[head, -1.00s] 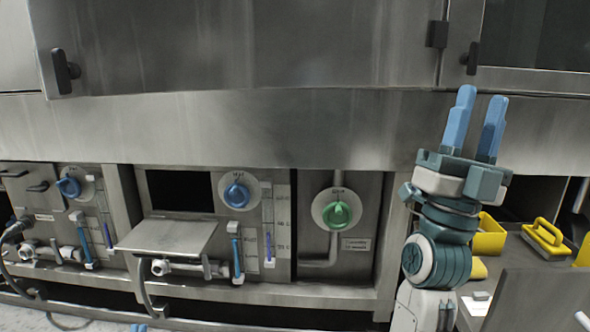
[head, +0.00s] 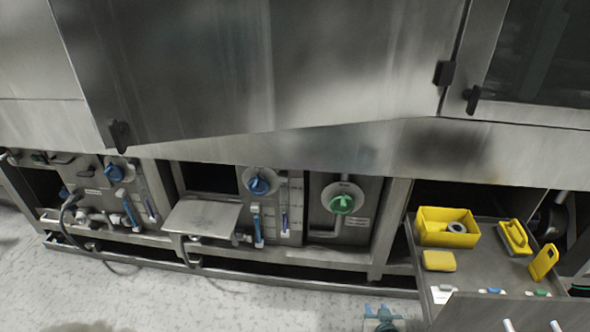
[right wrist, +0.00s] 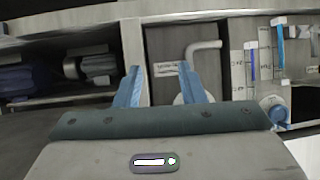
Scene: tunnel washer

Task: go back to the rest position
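My right gripper (head: 382,314) shows at the bottom edge of the head view, low in front of the machine and to the left of the tray. In the right wrist view its two blue fingers (right wrist: 163,84) stand apart with nothing between them, so it is open. It touches nothing that I can see. My left gripper is not in the head view.
The steel washer front has blue knobs (head: 258,183), a green knob (head: 341,204) and a small fold-out shelf (head: 203,218). A pulled-out tray (head: 487,268) at the right holds a yellow bin (head: 430,238) and other yellow items. The pale floor (head: 230,303) in front looks clear.

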